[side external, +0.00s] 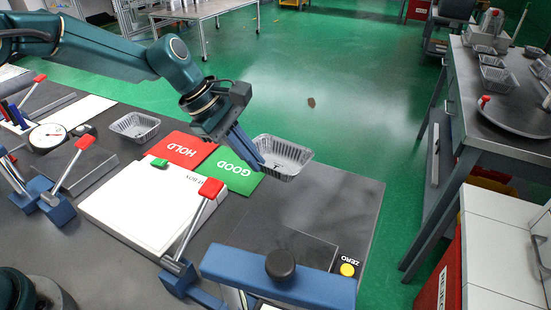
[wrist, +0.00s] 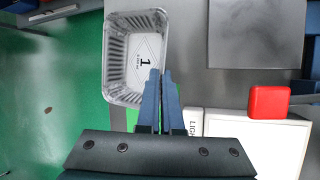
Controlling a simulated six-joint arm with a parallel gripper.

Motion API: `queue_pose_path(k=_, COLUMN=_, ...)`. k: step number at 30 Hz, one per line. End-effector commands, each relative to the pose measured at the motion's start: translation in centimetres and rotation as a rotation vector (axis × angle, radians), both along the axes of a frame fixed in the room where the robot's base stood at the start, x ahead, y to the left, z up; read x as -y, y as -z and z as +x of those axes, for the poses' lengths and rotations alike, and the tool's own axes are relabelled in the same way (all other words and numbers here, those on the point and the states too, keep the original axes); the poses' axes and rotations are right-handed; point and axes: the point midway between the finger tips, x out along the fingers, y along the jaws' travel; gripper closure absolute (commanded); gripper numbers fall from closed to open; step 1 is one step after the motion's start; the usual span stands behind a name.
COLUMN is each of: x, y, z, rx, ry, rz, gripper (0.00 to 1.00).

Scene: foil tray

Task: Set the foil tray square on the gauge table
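The foil tray (side external: 287,157) is a silver rectangular tray with ribbed walls, and it hangs at the bench's far edge in the side view. In the wrist view the foil tray (wrist: 115,60) shows its open top and a printed "1" on its floor. My gripper (side external: 257,163) has its blue fingers close together at the tray's near wall; in the wrist view my gripper (wrist: 161,73) appears to pinch that wall near one corner. A dark square plate, apparently the gauge table (side external: 287,246), lies bare beside the ZERO button; the plate also shows in the wrist view (wrist: 256,34).
A blue bridge with a black knob (side external: 281,264) stands in front of the plate. A white light box (side external: 145,208) and red-handled clamps (side external: 210,188) stand left. Red HOLD (side external: 187,150) and green GOOD cards lie behind. Another foil tray (side external: 135,126) sits far left.

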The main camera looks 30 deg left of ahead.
Motion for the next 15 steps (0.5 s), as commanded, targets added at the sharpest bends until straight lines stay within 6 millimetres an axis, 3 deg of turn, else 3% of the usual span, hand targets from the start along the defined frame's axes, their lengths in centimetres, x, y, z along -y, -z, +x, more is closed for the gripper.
queue_pose_path(k=1, x=-1.4, y=-0.9, z=0.0, rx=0.004, ry=-0.007, rz=0.001, gripper=1.0)
queue_pose_path(k=6, x=-4.8, y=-2.9, z=-0.2, rx=0.003, ry=-0.005, rz=0.0, gripper=1.0)
queue_pose_path(k=15, x=-8.5, y=-4.7, z=-0.3, rx=0.002, ry=-0.02, rz=0.0, gripper=1.0)
